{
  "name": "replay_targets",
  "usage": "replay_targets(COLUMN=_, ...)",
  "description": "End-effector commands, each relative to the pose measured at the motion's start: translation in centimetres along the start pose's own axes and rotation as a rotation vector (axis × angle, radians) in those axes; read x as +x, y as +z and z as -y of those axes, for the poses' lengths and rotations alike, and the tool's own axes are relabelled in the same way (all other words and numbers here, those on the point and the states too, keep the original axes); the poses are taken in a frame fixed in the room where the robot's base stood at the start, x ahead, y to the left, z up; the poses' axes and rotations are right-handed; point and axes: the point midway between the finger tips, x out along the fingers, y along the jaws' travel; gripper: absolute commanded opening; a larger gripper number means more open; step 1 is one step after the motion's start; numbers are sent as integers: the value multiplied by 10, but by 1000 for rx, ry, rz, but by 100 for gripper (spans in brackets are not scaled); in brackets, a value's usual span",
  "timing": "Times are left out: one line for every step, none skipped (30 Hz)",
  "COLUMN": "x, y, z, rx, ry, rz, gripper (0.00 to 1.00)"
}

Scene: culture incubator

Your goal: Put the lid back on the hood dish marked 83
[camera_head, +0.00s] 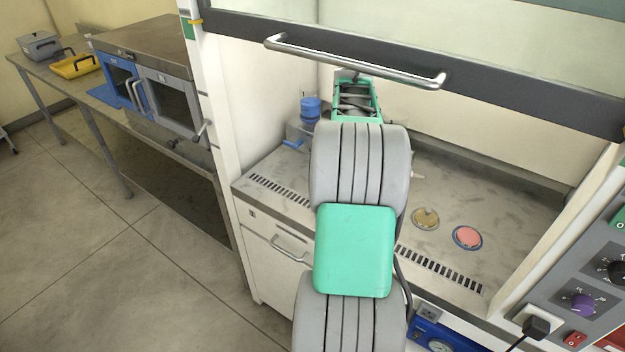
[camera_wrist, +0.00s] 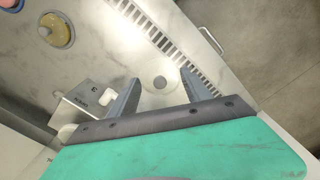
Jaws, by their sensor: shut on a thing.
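My gripper (camera_wrist: 160,77) shows in the wrist view with its two fingers apart, one on each side of a pale, see-through round lid (camera_wrist: 160,84) with a small grey dot at its centre. It is shut on this lid, above the hood floor. A tan dish (camera_head: 425,218) and a pink dish (camera_head: 467,237) stand on the hood floor to the right of my arm. The tan dish also shows at the upper left of the wrist view (camera_wrist: 57,30). No mark 83 is readable. In the head view my arm hides the gripper and lid.
A blue-topped container (camera_head: 310,107) and a grey boxy device (camera_wrist: 86,100) stand at the left of the hood. A slotted grille (camera_head: 440,268) runs along the front edge. The raised sash with its bar handle (camera_head: 355,62) hangs above. The floor around the dishes is clear.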

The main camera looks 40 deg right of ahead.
Motion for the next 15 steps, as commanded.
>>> replay_targets(x=-1, y=7, z=-20, rx=36, ry=0, rz=-1, gripper=20)
replay_targets(x=-1, y=11, z=-31, rx=55, ry=1, rz=-1, gripper=20)
replay_targets(x=1, y=17, z=-46, rx=81, ry=0, rz=0, gripper=20)
replay_targets(x=2, y=22, z=-56, rx=101, ry=0, rz=0, gripper=20)
replay_targets(x=2, y=26, z=-67, rx=120, ry=1, rz=-1, gripper=20)
replay_targets(x=3, y=33, z=-81, rx=145, ry=1, rz=-1, gripper=20)
replay_targets(x=4, y=39, z=-92, rx=165, ry=0, rz=-1, gripper=20)
replay_targets(x=5, y=45, z=-102, rx=183, ry=0, rz=-1, gripper=20)
replay_targets(x=6, y=53, z=-115, rx=207, ry=1, rz=-1, gripper=20)
replay_targets(x=7, y=59, z=-125, rx=225, ry=1, rz=-1, gripper=20)
replay_targets(x=8, y=66, z=-135, rx=244, ry=0, rz=-1, gripper=20)
replay_targets(x=9, y=75, z=-148, rx=269, ry=0, rz=-1, gripper=20)
replay_targets(x=10, y=82, z=-157, rx=287, ry=1, rz=-1, gripper=20)
replay_targets(x=11, y=89, z=-166, rx=306, ry=1, rz=-1, gripper=20)
replay_targets(x=12, y=99, z=-178, rx=330, ry=0, rz=0, gripper=20)
